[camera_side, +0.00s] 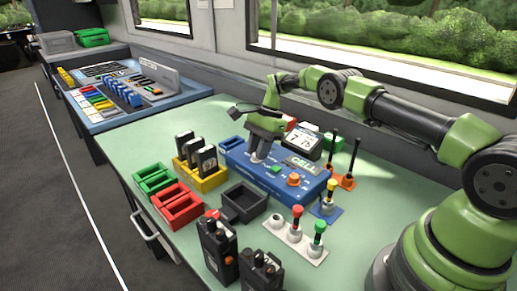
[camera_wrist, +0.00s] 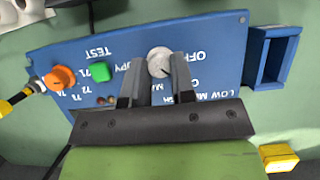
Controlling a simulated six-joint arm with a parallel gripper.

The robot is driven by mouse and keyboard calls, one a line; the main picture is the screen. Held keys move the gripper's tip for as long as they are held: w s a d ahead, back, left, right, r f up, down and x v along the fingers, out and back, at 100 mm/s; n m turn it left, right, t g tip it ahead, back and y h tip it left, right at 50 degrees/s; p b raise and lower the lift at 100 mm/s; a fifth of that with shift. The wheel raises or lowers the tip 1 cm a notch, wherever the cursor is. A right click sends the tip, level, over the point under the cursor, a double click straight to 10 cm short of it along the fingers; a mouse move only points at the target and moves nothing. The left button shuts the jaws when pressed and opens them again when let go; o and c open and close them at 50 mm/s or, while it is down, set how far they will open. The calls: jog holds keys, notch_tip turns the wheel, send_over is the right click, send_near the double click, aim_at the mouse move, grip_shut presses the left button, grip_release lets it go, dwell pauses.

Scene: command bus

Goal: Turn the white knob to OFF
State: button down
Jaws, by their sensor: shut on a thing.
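The white knob (camera_wrist: 159,58) sits on a blue control panel (camera_wrist: 215,45), seen upside down in the wrist view. My gripper (camera_wrist: 158,72) is shut on the knob, with one finger on each side of it. The word OFF is printed to the right of the knob in that view. More lettering lies below it, partly hidden by my fingers. I cannot make out which way the knob points. In the side view my gripper (camera_side: 257,159) reaches down onto the blue box (camera_side: 300,190) and mostly hides the knob.
A green button (camera_wrist: 99,71) and an orange knob (camera_wrist: 61,77) share the panel. A blue bin (camera_wrist: 271,57) stands beside it. Radios (camera_side: 217,247), a black tray (camera_side: 262,205), red (camera_side: 178,213) and green bins (camera_side: 153,183) and colour-topped levers (camera_side: 297,220) crowd the green table.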

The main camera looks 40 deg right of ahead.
dwell(0.4)
jog(key=c, duration=1)
grip_release()
jog(key=shift+o, duration=0.2)
notch_tip(320, 180, up, 10)
jog(key=d, duration=0.1)
jog(key=shift+f, duration=0.15)
jog(key=shift+d, duration=0.1)
